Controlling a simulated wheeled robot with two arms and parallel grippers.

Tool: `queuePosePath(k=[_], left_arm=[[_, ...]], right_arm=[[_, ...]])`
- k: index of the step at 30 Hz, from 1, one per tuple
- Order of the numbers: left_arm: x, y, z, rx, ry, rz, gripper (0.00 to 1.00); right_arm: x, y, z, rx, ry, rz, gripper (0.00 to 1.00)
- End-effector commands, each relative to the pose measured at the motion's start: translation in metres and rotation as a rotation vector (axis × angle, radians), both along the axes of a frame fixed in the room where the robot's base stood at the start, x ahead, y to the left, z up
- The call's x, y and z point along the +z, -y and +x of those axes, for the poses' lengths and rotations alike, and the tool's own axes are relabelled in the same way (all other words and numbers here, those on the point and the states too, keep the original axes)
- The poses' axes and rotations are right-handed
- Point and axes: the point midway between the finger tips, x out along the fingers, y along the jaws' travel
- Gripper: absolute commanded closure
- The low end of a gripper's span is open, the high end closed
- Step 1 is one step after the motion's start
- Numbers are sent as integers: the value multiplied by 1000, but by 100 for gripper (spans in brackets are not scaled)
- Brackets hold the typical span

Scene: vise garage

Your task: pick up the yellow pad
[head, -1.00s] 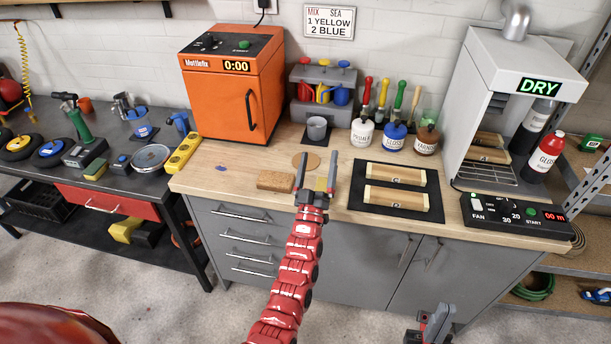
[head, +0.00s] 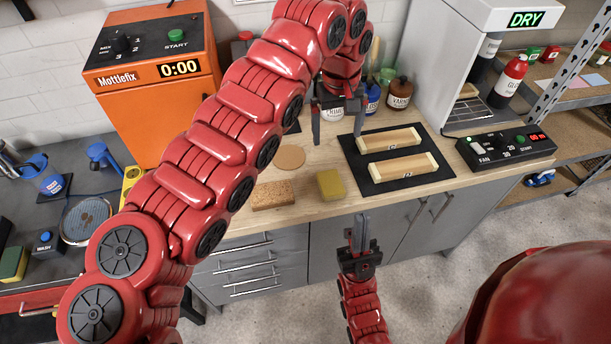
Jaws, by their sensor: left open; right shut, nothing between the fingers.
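The yellow pad (head: 330,184) is a small block lying flat near the front edge of the wooden worktop (head: 316,207). It sits right of a brown cork-like block (head: 273,195). My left gripper (head: 337,138) is above and behind the pad in the picture, open, fingers pointing down, with nothing between them. It appears apart from the pad. My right gripper (head: 360,220) is shut and empty, fingers pointing up, in front of the grey cabinet and below the pad in the picture. My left arm hides part of the orange machine and the back of the worktop.
A black mat (head: 444,183) with two wooden pieces (head: 404,170) lies right of the pad. A round cork disc (head: 290,158) is behind it. Jars (head: 399,93) stand at the back. The orange machine (head: 150,75) is left; the white dryer (head: 440,60) is right.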

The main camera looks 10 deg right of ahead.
Motion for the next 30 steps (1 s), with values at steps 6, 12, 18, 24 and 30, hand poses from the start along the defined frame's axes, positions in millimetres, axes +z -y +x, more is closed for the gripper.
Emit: queuePosePath(k=[6, 12, 18, 24, 30], left_arm=[[-11, -6, -9, 0, -20, 38, 0], [-53, -7, -9, 1, -24, 38, 0], [-96, -6, -9, 0, -21, 38, 0], [-117, -4, -7, -1, -15, 33, 0], [-139, -4, -6, 0, -20, 33, 0]], right_arm=[[4, 0, 0, 0, 0, 0, 100], [20, 0, 0, 0, 0, 0, 100], [35, 0, 0, 0, 0, 0, 100], [39, 0, 0, 0, 0, 0, 100], [56, 0, 0, 0, 0, 0, 100]])
